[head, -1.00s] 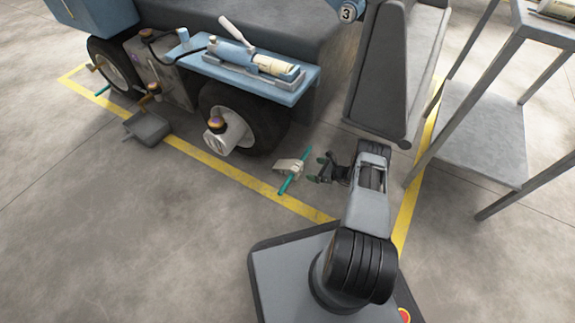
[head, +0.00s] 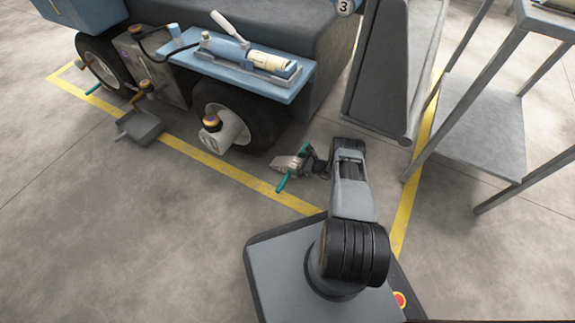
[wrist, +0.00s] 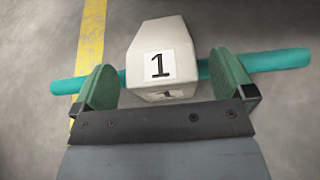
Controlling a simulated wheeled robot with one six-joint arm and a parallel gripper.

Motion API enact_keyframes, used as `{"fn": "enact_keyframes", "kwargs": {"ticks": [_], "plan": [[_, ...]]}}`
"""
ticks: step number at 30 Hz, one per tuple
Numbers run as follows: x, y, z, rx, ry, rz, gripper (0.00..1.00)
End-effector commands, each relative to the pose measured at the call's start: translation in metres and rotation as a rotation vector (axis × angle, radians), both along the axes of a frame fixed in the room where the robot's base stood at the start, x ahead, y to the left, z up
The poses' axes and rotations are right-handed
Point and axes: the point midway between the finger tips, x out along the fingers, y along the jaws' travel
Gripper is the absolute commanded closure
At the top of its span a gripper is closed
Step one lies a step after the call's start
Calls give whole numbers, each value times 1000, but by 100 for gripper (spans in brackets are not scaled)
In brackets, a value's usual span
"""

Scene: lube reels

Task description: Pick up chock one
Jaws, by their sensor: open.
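Chock one (wrist: 162,48) is a pale block with a black "1" label and a teal bar (wrist: 278,60) running through it sideways. It lies on the floor beside the yellow line. In the head view chock one (head: 287,163) is just left of my gripper (head: 307,165). In the wrist view my gripper (wrist: 170,90) is open, its two green pads on either side of the block, over the teal bar. A gap shows on the right side; the left pad is close to the block. Whether the pads touch it I cannot tell.
A blue cart with a black wheel (head: 240,113) stands just behind and left of the chock. A grey ramp-like panel (head: 378,75) and a metal shelf stand (head: 470,130) are to the right. A grey tray (head: 140,127) lies further left. The floor in front is clear.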

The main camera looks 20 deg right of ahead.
Motion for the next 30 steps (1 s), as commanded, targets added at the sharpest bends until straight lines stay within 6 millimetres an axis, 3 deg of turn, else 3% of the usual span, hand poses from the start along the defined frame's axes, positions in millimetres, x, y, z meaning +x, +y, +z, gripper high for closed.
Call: {"fn": "enact_keyframes", "kwargs": {"ticks": [4, 30], "plan": [[0, 0, 0, 0, 0, 1, 2], [0, 0, 1, 0, 0, 1, 85]]}}
